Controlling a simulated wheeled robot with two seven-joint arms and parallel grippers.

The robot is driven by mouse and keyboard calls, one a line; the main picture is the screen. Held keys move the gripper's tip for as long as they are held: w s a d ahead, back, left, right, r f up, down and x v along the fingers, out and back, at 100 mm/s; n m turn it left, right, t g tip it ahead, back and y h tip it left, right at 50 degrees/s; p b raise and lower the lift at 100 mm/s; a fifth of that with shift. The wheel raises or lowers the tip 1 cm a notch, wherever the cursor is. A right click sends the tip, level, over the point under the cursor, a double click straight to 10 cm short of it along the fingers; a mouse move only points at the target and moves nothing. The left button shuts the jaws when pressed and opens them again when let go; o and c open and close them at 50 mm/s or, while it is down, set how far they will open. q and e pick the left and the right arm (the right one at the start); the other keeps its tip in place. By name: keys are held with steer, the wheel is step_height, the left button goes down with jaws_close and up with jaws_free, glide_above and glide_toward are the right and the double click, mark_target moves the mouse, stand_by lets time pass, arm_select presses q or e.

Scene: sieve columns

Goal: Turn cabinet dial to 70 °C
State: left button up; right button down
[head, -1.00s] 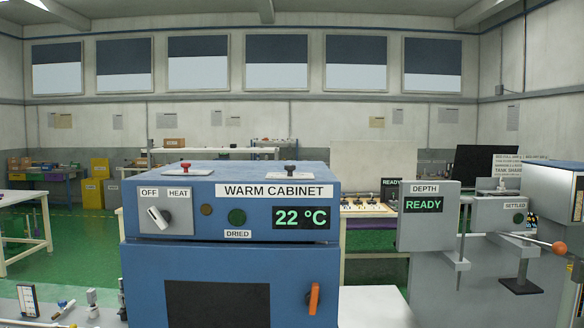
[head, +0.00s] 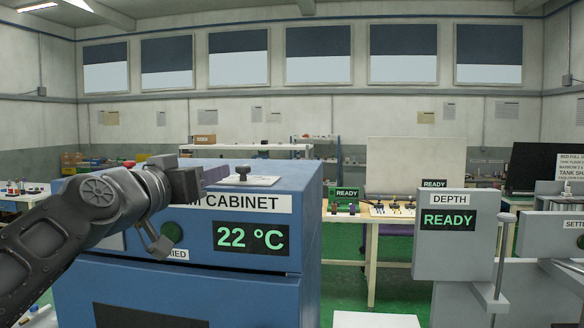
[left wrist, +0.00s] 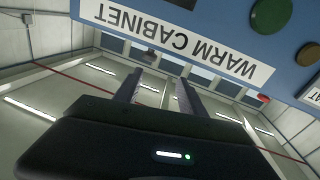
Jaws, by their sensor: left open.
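The blue warm cabinet (head: 265,195) fills the left and lower middle of the head view, with its display (head: 250,238) reading 22 °C. The dial is hidden behind my left arm in the head view and is outside the left wrist view. My left gripper (head: 192,185) is in front of the cabinet's upper front edge, over part of the name label. In the left wrist view, the fingers (left wrist: 158,92) are apart with nothing between them, and the WARM CABINET label (left wrist: 185,42) shows upside down beyond them. My right gripper is out of view.
A green round lamp (head: 171,232) is partly hidden by my arm. A black knob (head: 242,172) stands on the cabinet top. A brown round button (left wrist: 308,55) shows in the left wrist view. The grey DEPTH unit (head: 448,262) reads READY at the right.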

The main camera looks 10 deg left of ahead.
mark_target(239, 168)
arm_select(q)
steer(key=w+d+p, duration=0.1)
steer(key=w+p, duration=0.1)
steer(key=p, duration=0.1)
steer(key=w+d+m+h+p, duration=0.1)
steer(key=w+p, duration=0.1)
steer(key=p, duration=0.1)
steer(key=w+d+m+p, duration=0.1)
steer(key=w+p, duration=0.1)
steer(key=shift+w+d+r+g+p, duration=0.2)
steer(key=shift+d+r+g+p, duration=0.1)
steer(key=shift+d+g+p, duration=0.1)
steer(key=shift+w+d+f+p, duration=0.1)
steer(key=shift+w+f+p, duration=0.15)
steer(key=shift+w+p, duration=0.3)
steer(key=shift+f, duration=0.1)
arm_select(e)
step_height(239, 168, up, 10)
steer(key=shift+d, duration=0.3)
arm_select(q)
steer(key=shift+c, duration=0.3)
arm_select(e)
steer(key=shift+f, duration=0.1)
arm_select(q)
jaws_close()
